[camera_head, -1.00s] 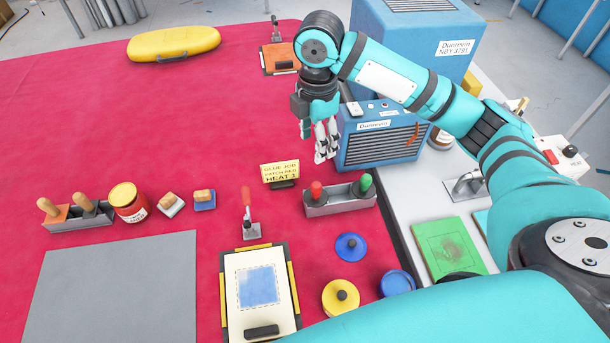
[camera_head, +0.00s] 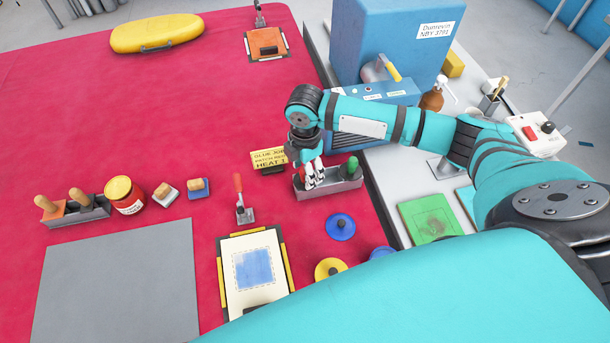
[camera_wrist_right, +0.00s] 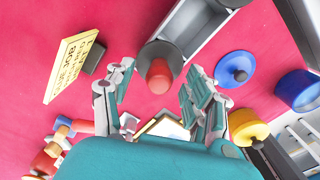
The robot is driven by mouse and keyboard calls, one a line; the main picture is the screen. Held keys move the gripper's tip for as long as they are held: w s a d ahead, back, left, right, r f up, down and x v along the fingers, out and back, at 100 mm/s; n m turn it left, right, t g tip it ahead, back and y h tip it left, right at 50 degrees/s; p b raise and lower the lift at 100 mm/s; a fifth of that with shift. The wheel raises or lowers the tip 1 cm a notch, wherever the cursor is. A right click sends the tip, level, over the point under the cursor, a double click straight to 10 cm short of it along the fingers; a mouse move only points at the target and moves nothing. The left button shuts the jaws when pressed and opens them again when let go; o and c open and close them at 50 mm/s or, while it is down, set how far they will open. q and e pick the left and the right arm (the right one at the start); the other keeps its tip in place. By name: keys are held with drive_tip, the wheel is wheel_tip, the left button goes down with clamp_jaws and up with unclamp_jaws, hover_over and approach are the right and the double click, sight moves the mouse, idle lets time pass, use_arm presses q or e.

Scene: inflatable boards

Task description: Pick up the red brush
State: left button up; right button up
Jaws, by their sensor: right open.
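The red brush shows in the right wrist view as a red knob (camera_wrist_right: 158,74) seen nearly end-on, standing at the end of a grey holder (camera_wrist_right: 190,25). My right gripper (camera_wrist_right: 158,92) is open, with its fingers spread on either side of the knob in that view; I cannot tell whether they are level with it. In the head view my right gripper (camera_head: 313,173) hangs fingers down over the left part of the holder (camera_head: 345,185) and hides most of the red brush. A green-handled brush (camera_head: 352,165) stands in the holder's right part. My left gripper is out of view.
A yellow sign (camera_head: 269,158) stands close left of the gripper. A blue heater box (camera_head: 372,115) is behind. A red-handled clamp (camera_head: 239,195), a framed board (camera_head: 254,270) and a blue disc (camera_head: 340,227) lie nearer. Open red cloth (camera_head: 170,110) extends left.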

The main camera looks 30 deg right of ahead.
drive_tip(key=shift+f, duration=1.1)
clamp_jaws()
